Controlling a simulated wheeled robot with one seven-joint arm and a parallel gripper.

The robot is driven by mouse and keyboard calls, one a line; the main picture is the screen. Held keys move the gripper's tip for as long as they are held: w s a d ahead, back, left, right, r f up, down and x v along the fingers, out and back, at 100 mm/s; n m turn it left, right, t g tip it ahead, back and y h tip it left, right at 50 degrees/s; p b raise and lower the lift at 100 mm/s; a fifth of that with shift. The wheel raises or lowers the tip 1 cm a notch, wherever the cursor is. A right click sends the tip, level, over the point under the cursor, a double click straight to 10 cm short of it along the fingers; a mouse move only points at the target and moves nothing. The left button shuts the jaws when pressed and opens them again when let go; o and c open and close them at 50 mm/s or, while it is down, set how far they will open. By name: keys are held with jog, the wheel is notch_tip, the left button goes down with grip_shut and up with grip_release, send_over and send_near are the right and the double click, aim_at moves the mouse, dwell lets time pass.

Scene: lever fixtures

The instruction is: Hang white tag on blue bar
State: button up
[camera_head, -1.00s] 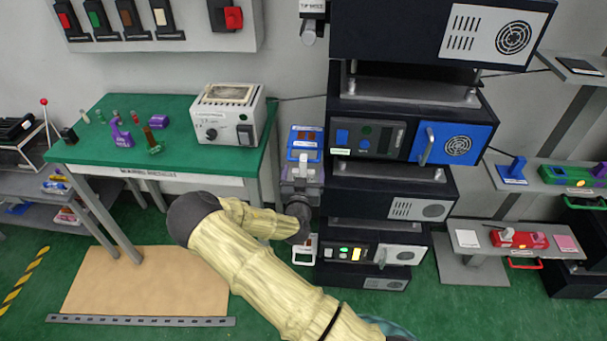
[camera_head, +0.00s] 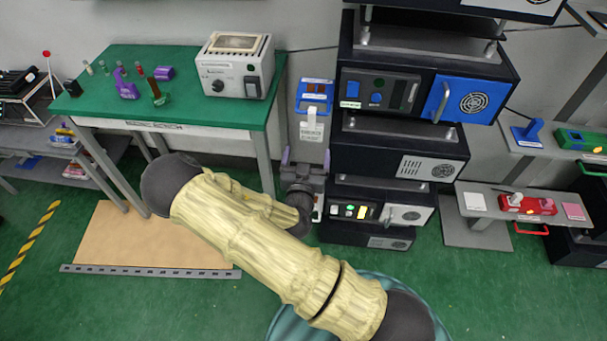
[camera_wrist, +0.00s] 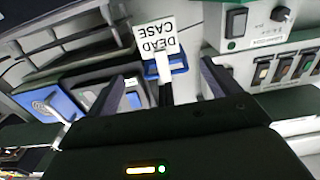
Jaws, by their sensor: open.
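The white tag (camera_head: 311,128) hangs upright at the blue bar (camera_head: 314,106) on a pale wall panel, left of the dark equipment stack. In the wrist view the tag (camera_wrist: 155,38) shows upside down with the letters DEAD CASE, and its narrow white stem overlaps the blue bar (camera_wrist: 180,67). The exact contact of stem and bar is too small to tell. My gripper (camera_head: 306,156) is open and empty, just below the tag and apart from it. In the wrist view the tag lies beyond and between the spread fingers (camera_wrist: 162,74).
The dark stack (camera_head: 400,150) with a blue-fronted unit (camera_head: 460,97) stands close to the right of my gripper. A green table (camera_head: 190,112) with a white box device (camera_head: 235,68) is to the left. Green floor lies open in front.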

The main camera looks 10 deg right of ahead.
jog(key=v, duration=0.6)
jog(key=shift+b, duration=0.4)
jog(key=s+d+r+n+g+y+p, duration=0.1)
jog(key=s+d+r+g+y+p, duration=0.1)
jog(key=s+r+g, duration=0.4)
jog(key=s+d+r+n+g+y+p, duration=0.2)
jog(key=s+r+g+p, duration=0.3)
jog(key=r, duration=0.5)
jog(key=s+d+g+y, duration=0.1)
jog(key=s+g, duration=0.1)
jog(key=g, duration=0.1)
jog(key=shift+d+n+g+y, duration=0.2)
jog(key=shift+n+g+y, duration=0.1)
